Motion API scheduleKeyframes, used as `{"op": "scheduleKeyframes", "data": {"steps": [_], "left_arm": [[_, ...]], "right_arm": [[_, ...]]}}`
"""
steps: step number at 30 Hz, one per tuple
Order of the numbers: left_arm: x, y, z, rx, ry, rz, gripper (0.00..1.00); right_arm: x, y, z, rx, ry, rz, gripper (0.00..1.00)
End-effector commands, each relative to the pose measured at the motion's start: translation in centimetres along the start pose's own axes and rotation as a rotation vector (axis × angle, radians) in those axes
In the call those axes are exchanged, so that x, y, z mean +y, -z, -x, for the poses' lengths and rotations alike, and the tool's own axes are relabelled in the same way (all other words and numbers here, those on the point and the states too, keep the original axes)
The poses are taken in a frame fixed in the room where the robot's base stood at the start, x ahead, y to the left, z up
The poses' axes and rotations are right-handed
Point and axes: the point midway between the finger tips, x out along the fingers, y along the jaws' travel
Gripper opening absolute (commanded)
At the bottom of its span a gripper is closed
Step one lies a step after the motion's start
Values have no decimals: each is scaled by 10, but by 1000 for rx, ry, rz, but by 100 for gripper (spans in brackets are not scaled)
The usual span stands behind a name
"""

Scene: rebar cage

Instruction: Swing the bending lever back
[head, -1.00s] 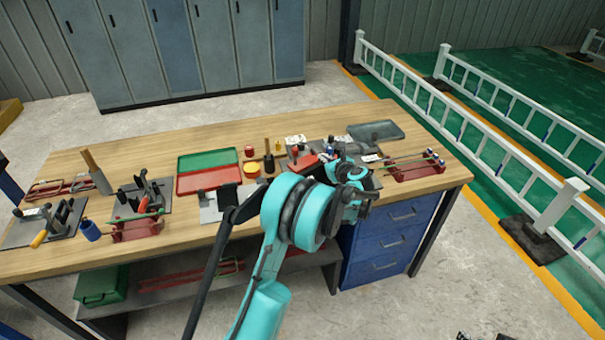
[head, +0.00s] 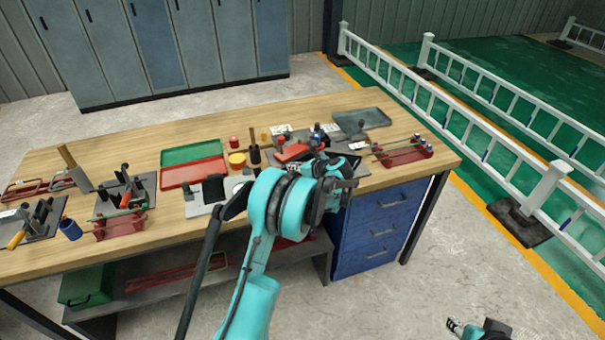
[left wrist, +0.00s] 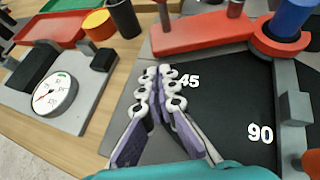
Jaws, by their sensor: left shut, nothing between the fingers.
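The bending tool is a black plate (left wrist: 240,90) with white 45 and 90 marks. Its red lever (left wrist: 200,35) lies across the top of the left wrist view, with a ring around a blue pin (left wrist: 290,20) at the right. The lever also shows in the head view (head: 292,152). My left gripper (left wrist: 163,75) is shut and empty over the plate, beside the 45 mark and short of the red lever; contact with the plate cannot be told. In the head view my arm hides most of it. My right gripper (head: 455,325) shows only partly at the bottom edge.
A dial gauge (left wrist: 50,97) on a grey plate lies left of the tool.

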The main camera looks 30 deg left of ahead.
Motion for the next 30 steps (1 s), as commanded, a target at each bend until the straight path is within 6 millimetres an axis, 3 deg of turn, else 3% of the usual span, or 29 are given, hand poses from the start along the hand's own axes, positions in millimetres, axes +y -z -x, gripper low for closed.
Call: {"op": "scheduleKeyframes", "data": {"steps": [6,20,30], "left_arm": [[0,-9,-18,1,0,1,0],[1,-13,-23,2,17,-8,0],[-1,-42,-72,0,122,-69,0]], "right_arm": [[0,-4,-6,0,0,0,40],[0,-4,-6,0,0,0,40],[0,-4,-6,0,0,0,40]]}}
